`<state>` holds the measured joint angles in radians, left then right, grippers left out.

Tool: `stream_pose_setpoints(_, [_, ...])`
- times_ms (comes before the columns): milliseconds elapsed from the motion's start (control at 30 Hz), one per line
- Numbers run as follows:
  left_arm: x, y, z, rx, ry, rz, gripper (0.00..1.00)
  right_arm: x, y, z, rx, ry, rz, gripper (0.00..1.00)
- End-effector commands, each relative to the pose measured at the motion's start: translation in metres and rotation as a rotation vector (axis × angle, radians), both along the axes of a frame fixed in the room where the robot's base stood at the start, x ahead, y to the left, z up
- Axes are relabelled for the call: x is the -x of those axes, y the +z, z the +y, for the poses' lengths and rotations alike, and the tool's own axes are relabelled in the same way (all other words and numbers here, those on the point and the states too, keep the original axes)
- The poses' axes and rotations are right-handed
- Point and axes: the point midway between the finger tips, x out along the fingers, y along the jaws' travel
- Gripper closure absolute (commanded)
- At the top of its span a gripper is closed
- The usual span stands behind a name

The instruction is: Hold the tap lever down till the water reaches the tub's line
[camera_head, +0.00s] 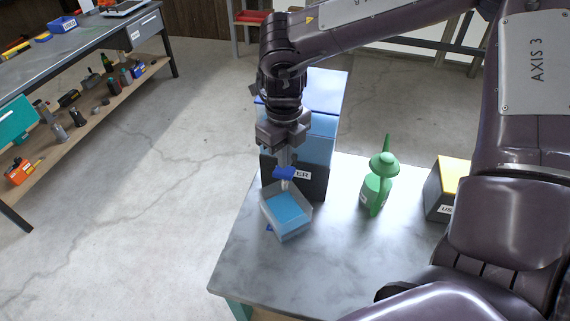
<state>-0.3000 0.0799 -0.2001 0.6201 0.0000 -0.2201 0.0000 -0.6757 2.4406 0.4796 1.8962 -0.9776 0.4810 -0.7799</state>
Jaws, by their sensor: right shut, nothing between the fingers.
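The water tank (318,136) stands at the back left of the table, with a dark lower front and a partly hidden label. Its blue tap lever (284,173) sticks out at the front. My right gripper (284,162) is shut and empty, pointing down at the lever; its fingertips appear to touch the lever from above. The clear tub (299,233) stands under the tap, with blue water (288,209) in it. I cannot make out the tub's line or any stream. My left gripper is not in view.
A dark box with a yellow top (453,174) stands farther right. The table's front is clear. A workbench (75,50) with tools stands at far left.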

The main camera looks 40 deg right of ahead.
Motion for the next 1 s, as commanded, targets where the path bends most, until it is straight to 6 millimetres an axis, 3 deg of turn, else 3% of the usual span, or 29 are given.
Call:
stream_pose_setpoints(367, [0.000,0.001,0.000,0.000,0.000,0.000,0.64,0.000,0.002,0.000,0.000,0.000,-0.001,1.00])
stream_pose_setpoints(1000, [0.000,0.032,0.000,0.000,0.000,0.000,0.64,0.000,0.060,0.000,0.001,0.000,-0.002,1.00])
